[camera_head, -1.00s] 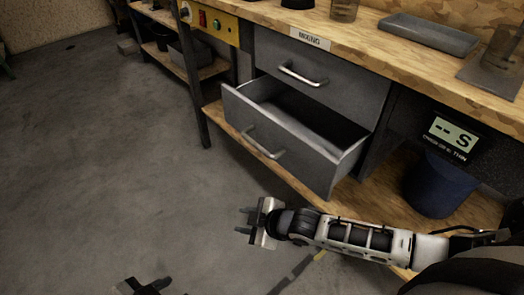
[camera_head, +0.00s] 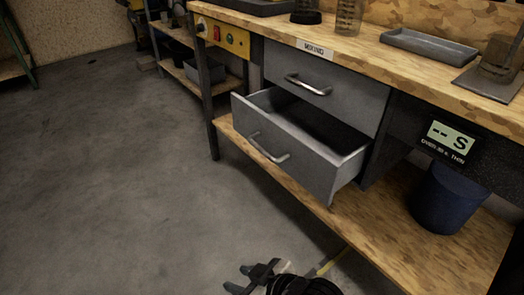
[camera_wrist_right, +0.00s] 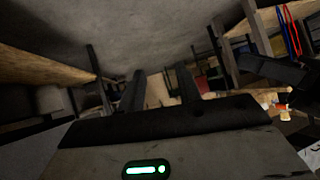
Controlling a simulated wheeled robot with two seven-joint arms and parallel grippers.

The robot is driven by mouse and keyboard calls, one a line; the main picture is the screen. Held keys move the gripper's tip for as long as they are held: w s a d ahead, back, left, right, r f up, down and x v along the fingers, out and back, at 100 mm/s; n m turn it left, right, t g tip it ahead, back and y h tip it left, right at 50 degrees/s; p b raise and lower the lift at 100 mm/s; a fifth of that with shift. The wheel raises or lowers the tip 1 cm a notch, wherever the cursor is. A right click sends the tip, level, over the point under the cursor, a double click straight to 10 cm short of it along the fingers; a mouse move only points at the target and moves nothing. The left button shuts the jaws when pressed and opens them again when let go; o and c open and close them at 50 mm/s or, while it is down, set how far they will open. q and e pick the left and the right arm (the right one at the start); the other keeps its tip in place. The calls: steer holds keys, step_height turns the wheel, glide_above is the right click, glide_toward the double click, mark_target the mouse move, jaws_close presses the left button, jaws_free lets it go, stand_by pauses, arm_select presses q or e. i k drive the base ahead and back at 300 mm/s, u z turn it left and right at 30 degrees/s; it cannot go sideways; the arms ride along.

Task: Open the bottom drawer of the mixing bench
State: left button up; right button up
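The mixing bench (camera_head: 400,60) has two grey drawers under its wooden top, below a "MIXING" label. The bottom drawer (camera_head: 302,168) stands pulled well out, and its inside looks empty. Its metal bar handle (camera_head: 266,150) is free, with no gripper on it. The top drawer (camera_head: 330,98) is shut. My right gripper (camera_head: 236,278) is at the bottom edge of the head view, below and in front of the open drawer and apart from it. Its two fingers (camera_wrist_right: 160,88) stand apart with nothing held between them. My left gripper is out of view.
A lower wooden shelf (camera_head: 385,232) carries a blue bin (camera_head: 447,198) at right. A display (camera_head: 450,138) hangs above it. A grey tray (camera_head: 430,44) and jars lie on the bench top. The concrete floor (camera_head: 110,180) at left is clear.

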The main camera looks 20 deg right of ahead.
mark_target(322, 152)
steer(key=k, duration=1.05)
steer(key=u, duration=1)
steer(key=i, duration=1.1)
steer(key=z, duration=0.8)
steer(key=i, duration=0.4)
steer(key=z, duration=0.45)
